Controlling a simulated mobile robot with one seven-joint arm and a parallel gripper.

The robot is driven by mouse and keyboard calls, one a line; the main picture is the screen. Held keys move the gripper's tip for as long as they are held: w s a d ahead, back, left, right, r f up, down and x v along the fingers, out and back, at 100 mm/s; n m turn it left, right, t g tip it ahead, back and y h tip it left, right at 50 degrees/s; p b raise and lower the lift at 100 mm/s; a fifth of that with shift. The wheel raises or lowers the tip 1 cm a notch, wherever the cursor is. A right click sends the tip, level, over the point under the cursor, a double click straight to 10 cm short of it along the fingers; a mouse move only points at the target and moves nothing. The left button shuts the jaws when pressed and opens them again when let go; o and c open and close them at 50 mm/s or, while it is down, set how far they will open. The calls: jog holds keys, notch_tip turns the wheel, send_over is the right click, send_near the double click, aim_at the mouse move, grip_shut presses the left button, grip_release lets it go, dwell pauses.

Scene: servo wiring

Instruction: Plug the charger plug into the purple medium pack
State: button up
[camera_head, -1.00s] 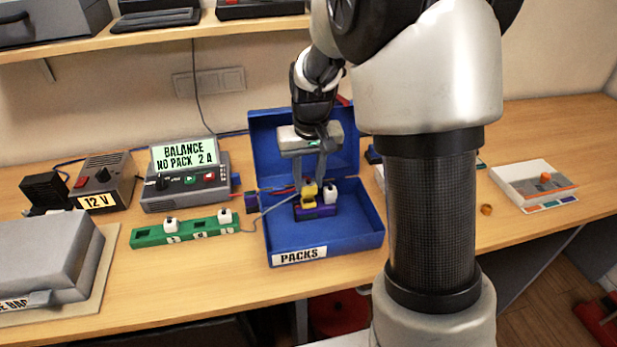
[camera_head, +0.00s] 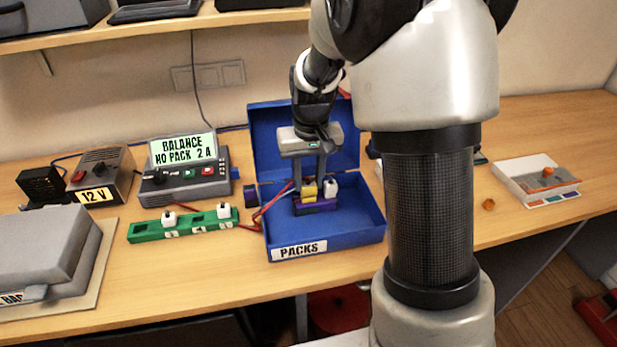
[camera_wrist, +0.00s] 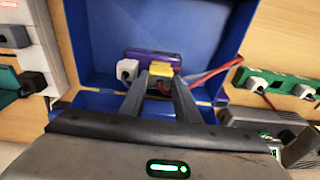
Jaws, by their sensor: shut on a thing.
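The purple pack (camera_head: 314,207) lies in the blue PACKS box (camera_head: 330,243); it also shows in the wrist view (camera_wrist: 158,57). A white plug (camera_head: 330,188) sits at its right end in the head view, and also shows in the wrist view (camera_wrist: 127,69). My gripper (camera_head: 314,182) is shut on the yellow charger plug (camera_head: 309,190), holding it upright against the pack beside the white plug. In the wrist view the yellow plug (camera_wrist: 161,69) is between my fingertips. Red wire runs from it to the side. Whether its contacts are seated cannot be seen.
The charger (camera_head: 187,179) behind reads "BALANCE NO PACK 2 A". A green strip (camera_head: 183,226) with white plugs lies left of the box. The box's raised lid (camera_head: 270,140) stands behind my gripper. A white device (camera_head: 537,182) and small orange piece (camera_head: 488,204) lie right.

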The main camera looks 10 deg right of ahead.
jog(key=shift+f, duration=0.25)
jog(key=o, duration=1.1)
jog(key=shift+r, duration=0.1)
jog(key=r, duration=0.5)
jog(key=s+r+p, duration=0.1)
jog(key=r, duration=0.5)
jog(key=s+r+p, duration=0.1)
jog(key=r, duration=0.5)
jog(key=shift+r, duration=0.1)
jog(key=s+r+t+p, duration=0.1)
jog(key=s+r+p, duration=0.1)
jog(key=s, duration=0.5)
jog(key=s+r+t+p, duration=0.1)
jog(key=s+r+p, duration=0.2)
jog(key=s, duration=0.4)
jog(key=s+r+t+p, duration=0.2)
jog(key=s+r+p, duration=0.1)
jog(key=s, duration=0.4)
jog(key=shift+r, duration=0.75)
